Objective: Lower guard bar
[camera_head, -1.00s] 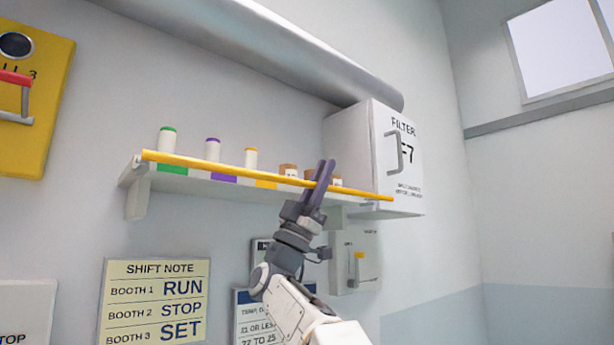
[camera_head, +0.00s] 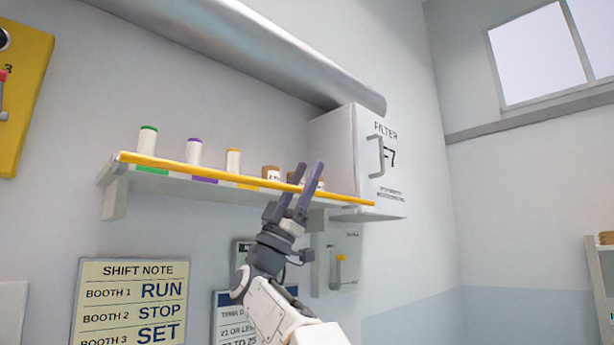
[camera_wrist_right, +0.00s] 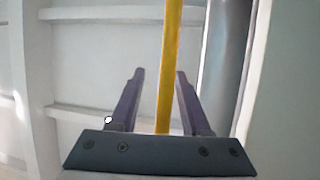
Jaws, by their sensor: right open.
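The yellow guard bar (camera_head: 222,177) runs along the front of the wall shelf, in front of the bottles. My right gripper (camera_head: 308,170) is open at the bar, right of its middle, with its fingers pointing up. In the right wrist view the bar (camera_wrist_right: 171,60) passes lengthwise between the two open fingers (camera_wrist_right: 158,72), with a gap on each side. The fingers do not appear to clamp it. My left gripper is not in view.
The shelf (camera_head: 114,198) holds several bottles and brown jars. A white filter box (camera_head: 335,140) stands at its right end, under a grey duct (camera_head: 250,45). A switch box (camera_head: 342,245) and a shift note (camera_head: 132,300) are on the wall below.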

